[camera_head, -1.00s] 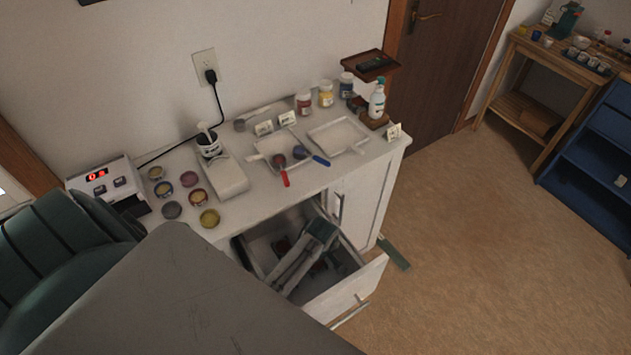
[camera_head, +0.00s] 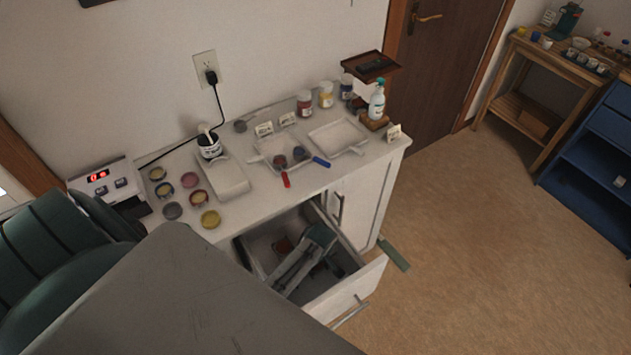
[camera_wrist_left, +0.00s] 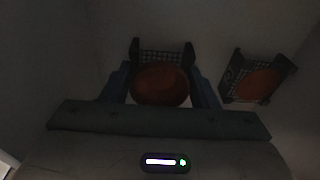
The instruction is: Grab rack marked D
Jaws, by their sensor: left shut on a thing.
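In the left wrist view, a dark rack with a round orange-brown disc (camera_wrist_left: 160,86) sits between the blue fingers of my left gripper (camera_wrist_left: 160,76), which is shut on it. A second, similar rack (camera_wrist_left: 252,78) lies to the right, apart from the gripper. The view is dark and I can read no letter on either rack. In the head view my left arm reaches down into the open drawer (camera_head: 345,297); its fingers and the held rack are hidden there. My right gripper is not in view.
The drawer is pulled out from a white cabinet (camera_head: 365,205). Its walls stand close around my arm. The countertop above holds paint jars, trays (camera_head: 338,138) and several round tins (camera_head: 210,219). A green piece (camera_head: 394,254) juts out near the floor.

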